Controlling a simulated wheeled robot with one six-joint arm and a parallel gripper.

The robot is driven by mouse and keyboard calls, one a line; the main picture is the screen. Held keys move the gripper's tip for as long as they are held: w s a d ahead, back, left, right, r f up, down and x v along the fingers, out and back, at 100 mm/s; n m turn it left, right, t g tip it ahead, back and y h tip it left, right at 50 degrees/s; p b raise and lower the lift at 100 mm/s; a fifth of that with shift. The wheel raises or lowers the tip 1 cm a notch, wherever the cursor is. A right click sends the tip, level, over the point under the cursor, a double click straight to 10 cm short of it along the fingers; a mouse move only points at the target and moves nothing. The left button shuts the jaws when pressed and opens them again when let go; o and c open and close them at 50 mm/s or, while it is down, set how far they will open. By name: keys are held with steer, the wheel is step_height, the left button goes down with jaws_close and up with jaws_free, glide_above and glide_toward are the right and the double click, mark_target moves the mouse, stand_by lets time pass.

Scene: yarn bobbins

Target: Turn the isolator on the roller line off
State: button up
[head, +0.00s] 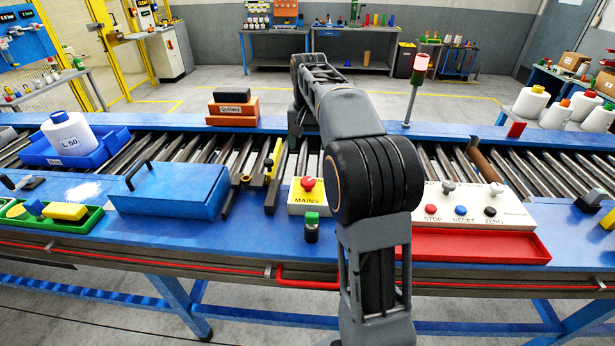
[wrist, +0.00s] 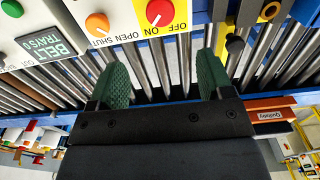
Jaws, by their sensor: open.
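The isolator is a yellow switch box (head: 297,196) with a red knob (head: 308,183) and a "MAINS" label, at the front of the roller line in the head view. What looks like the same box shows at the top of the wrist view, its red knob (wrist: 160,13) bearing a white mark beside the words OFF and ON. The mark's exact setting is hard to tell. My gripper (wrist: 155,82) is open and empty, its two green fingers apart over the rollers. The knob lies beyond the fingertips, apart from them. My arm hides the gripper in the head view.
A white box with an orange OPEN/SHUT knob (wrist: 97,23) is beside the isolator. Yellow-and-black levers (wrist: 235,45) stand on its other side. A blue lidded box (head: 170,190), a green-capped item (head: 312,228) and a STOP/RESET/ZERO panel (head: 470,207) are nearby.

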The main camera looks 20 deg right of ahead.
mark_target(308, 180)
step_height(308, 180, down, 13)
steer(key=shift+r+p, duration=0.1)
steer(key=shift+p, duration=0.35)
steer(key=shift+c, duration=0.4)
steer(key=c, duration=0.8)
steer(key=shift+c, duration=0.2)
